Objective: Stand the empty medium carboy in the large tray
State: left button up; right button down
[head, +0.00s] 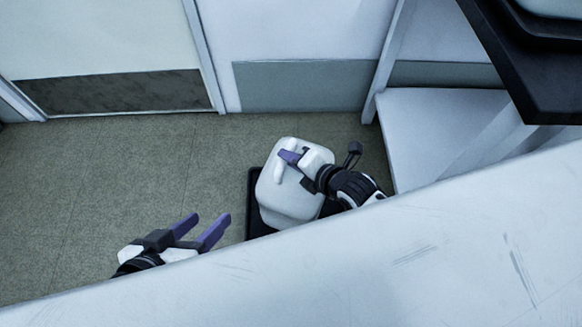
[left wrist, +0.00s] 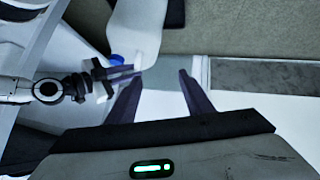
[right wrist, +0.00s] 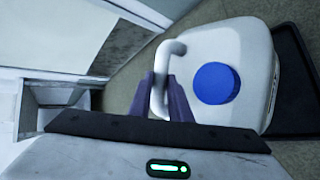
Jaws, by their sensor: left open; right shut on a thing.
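The white carboy (head: 275,200) is over the black tray (head: 251,190) on the floor, covering most of it in the head view. Its handle (right wrist: 167,62) and blue cap (right wrist: 215,83) show in the right wrist view. My right gripper (head: 289,158) is shut on the handle. The carboy looks about upright; its base is hidden, so I cannot tell whether it touches the tray floor. The tray's dark edge also shows in the right wrist view (right wrist: 295,75). My left gripper (head: 211,219) is open and empty, left of the tray and apart from the carboy.
A large pale surface (head: 400,260) crosses the front of the head view and hides part of both arms. White wall panels (head: 300,35) stand behind, and a white box-like unit (head: 430,130) stands to the right. The floor (head: 110,200) left of the tray is clear.

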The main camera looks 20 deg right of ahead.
aim_at(291, 170)
notch_tip(291, 170, down, 3)
jog(key=shift+r+b, duration=0.15)
jog(key=shift+b, duration=0.55)
jog(key=shift+w, duration=0.1)
jog(key=shift+f, duration=0.2)
jog(key=c, duration=1.6)
grip_release()
jog(key=shift+f, duration=0.1)
jog(key=shift+c, duration=0.2)
pick_arm(q)
jog(key=shift+w+d+r+t+h, duration=0.15)
jog(key=shift+d+r+t+h, duration=0.25)
jog(key=shift+r, duration=0.3)
